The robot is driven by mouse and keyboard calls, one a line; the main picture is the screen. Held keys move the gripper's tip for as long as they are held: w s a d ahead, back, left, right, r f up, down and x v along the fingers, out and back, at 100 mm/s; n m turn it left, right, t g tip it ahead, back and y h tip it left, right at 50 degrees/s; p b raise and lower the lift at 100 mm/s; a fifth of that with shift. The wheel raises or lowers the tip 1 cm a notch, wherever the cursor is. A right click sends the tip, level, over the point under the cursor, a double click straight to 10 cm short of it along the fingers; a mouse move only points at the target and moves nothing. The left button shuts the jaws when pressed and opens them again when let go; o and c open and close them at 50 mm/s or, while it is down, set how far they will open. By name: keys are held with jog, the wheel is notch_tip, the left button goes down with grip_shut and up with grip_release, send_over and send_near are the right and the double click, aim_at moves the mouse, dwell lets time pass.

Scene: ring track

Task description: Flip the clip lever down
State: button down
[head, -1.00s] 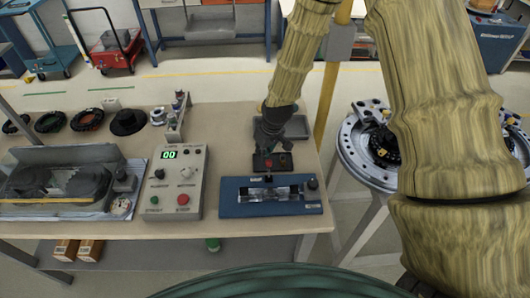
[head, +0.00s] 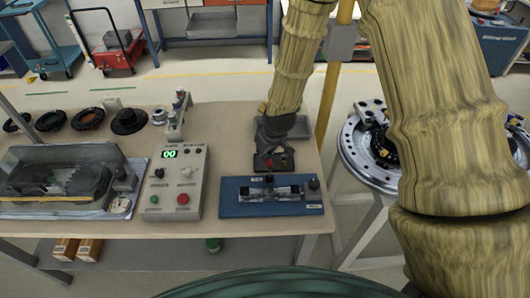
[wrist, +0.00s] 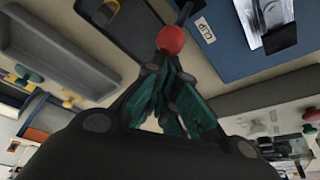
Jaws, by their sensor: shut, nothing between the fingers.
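The blue clip fixture (head: 235,208) lies at the right front of the bench. In the wrist view its top (wrist: 235,50) carries a white CLIP label (wrist: 205,30). The clip lever shows there as a dark rod ending in a red ball (wrist: 170,39). My gripper (head: 269,153) is behind the fixture, low over the dark plate. In the wrist view my gripper's dark green fingers (wrist: 170,68) are shut and empty, right beside the ball. I cannot tell whether they touch it. In the head view the lever is small and partly hidden.
A dark plate (head: 262,165) lies just behind the fixture. A grey control box (head: 175,190) with a green display stands to the left. A grey tray (head: 299,124) lies behind my gripper. A yellow post (head: 328,95) rises at the right.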

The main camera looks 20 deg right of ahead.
jog(key=shift+s, duration=0.1)
dwell(0.3)
